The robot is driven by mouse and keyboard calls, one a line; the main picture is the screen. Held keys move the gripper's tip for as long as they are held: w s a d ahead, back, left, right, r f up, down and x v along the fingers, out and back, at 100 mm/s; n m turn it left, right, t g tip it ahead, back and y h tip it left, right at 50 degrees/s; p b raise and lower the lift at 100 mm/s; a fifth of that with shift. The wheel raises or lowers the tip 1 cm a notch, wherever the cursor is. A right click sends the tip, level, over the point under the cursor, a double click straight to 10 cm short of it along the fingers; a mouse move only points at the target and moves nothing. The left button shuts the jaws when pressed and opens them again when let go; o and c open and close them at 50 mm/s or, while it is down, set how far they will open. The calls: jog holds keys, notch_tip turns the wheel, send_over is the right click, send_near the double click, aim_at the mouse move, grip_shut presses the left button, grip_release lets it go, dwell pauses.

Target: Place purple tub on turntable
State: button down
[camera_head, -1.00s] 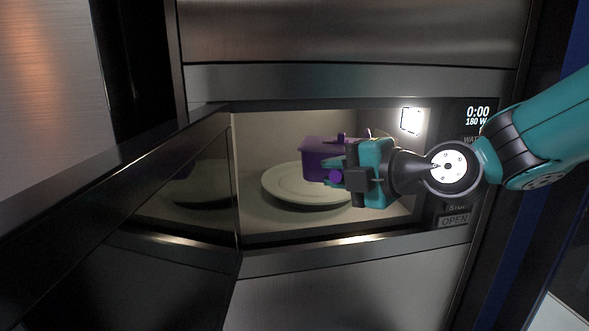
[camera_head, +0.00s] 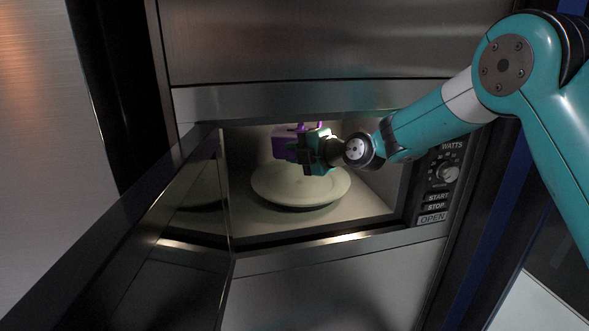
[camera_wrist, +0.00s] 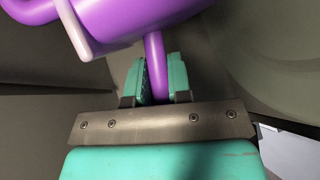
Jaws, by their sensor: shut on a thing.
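The purple tub (camera_head: 284,147) is inside the open microwave, over the back part of the turntable (camera_head: 290,193). The turntable is a pale round plate on the microwave floor, and its front half is bare. My gripper (camera_head: 305,152) reaches in from the right and is shut on the tub's handle. In the wrist view the purple tub (camera_wrist: 130,22) fills the top, and its handle runs down between my two teal fingers (camera_wrist: 158,82). The tub appears held above the plate; its underside is partly hidden by my gripper.
The microwave door (camera_head: 175,225) stands open on the left, angled toward me. The control panel (camera_head: 440,185) with a knob and START, STOP and OPEN buttons is right of the opening. The cavity's side walls and ceiling are close around my arm.

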notch_tip(320, 180, down, 5)
jog(key=shift+f+p, duration=0.1)
jog(key=shift+p, duration=1)
jog(key=shift+w+f+p, duration=0.1)
jog(key=shift+w+p, duration=0.1)
jog(key=shift+p, duration=0.1)
jog(key=shift+f, duration=0.2)
jog(key=shift+f+b, duration=0.15)
jog(key=shift+b, duration=0.2)
jog(key=c, duration=1.1)
grip_release()
jog(key=shift+o, duration=0.2)
